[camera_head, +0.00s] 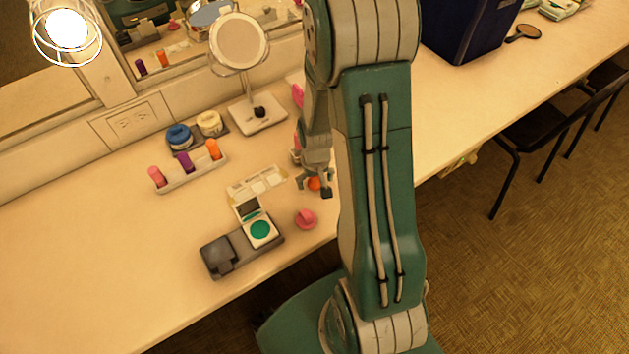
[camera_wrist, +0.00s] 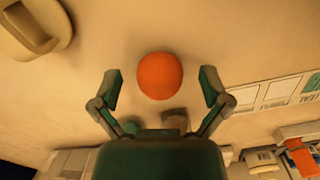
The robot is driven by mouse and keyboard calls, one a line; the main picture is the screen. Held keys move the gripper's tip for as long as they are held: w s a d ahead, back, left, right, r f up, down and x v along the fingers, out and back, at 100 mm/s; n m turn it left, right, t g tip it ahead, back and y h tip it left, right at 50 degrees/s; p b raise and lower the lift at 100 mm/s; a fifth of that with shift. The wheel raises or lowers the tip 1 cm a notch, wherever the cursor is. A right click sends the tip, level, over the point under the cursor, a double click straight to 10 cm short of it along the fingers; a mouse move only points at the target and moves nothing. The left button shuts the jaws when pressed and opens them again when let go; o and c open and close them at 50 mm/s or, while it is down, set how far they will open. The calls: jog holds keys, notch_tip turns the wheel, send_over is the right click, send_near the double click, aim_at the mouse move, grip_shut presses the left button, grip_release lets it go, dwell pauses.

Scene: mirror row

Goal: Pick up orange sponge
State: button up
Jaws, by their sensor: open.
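The orange sponge (camera_wrist: 160,75) is a rounded orange piece on the pale counter in the wrist view. My gripper (camera_wrist: 160,90) is open, with one finger on each side of the sponge and a visible gap to both. In the head view, the sponge (camera_head: 314,184) shows as a small orange patch between the fingers of my gripper (camera_head: 314,190), low over the counter. My arm and fingers hide part of it there. I cannot tell the exact height of the fingers above the counter.
A pink sponge (camera_head: 306,218) and an open green compact (camera_head: 261,230) lie nearby at the counter's front. A card (camera_head: 257,182), a lipstick tray (camera_head: 190,178) and a round mirror (camera_head: 240,42) stand left. A dark blue bin (camera_head: 468,25) stands right.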

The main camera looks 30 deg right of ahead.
jog(key=shift+d, duration=0.15)
jog(key=shift+c, duration=0.6)
jog(key=c, duration=0.3)
jog(key=shift+a, duration=0.25)
jog(key=c, duration=0.4)
jog(key=shift+d+r, duration=0.1)
jog(key=shift+c, duration=0.2)
